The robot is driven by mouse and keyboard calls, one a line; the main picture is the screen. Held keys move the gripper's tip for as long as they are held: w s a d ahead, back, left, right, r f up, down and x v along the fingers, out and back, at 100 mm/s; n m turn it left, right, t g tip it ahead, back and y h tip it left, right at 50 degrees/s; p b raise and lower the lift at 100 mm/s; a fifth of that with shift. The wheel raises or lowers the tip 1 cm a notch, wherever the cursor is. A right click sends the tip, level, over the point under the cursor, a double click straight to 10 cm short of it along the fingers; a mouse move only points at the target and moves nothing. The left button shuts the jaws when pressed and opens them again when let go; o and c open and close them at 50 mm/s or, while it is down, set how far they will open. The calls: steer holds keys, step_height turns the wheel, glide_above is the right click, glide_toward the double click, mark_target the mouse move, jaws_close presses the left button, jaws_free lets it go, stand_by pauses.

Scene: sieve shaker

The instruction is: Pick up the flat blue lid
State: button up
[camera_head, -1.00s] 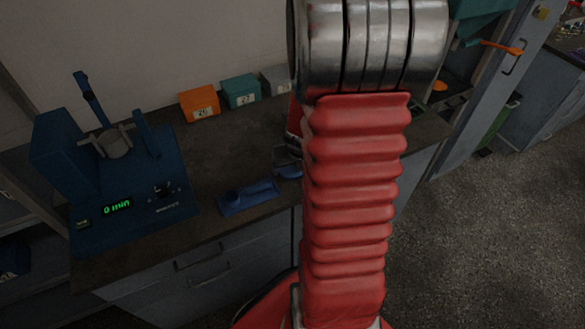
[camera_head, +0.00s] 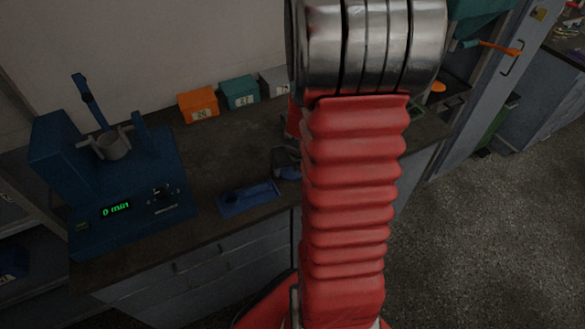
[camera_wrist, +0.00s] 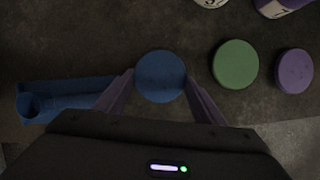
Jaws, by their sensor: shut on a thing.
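The flat blue lid (camera_wrist: 161,76) is round and lies between the two fingers of my gripper (camera_wrist: 160,82) in the wrist view. The fingers touch its left and right sides, so my gripper is shut on it. In the head view my gripper (camera_head: 284,158) shows only in part, left of my red arm, over the dark counter. A bit of blue (camera_head: 290,172) shows just below it, probably the lid. I cannot tell how far the lid is above the counter.
A blue holder (camera_wrist: 65,97) with a round cup at one end lies left of the lid. Green (camera_wrist: 235,64) and purple (camera_wrist: 295,71) round lids lie to the right. The blue shaker machine (camera_head: 120,190) stands at the counter's left. Orange (camera_head: 198,104) and teal (camera_head: 239,92) boxes stand at the back.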

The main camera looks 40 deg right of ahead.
mark_target(292, 172)
step_height(292, 172, up, 10)
stand_by(0.6)
stand_by(0.6)
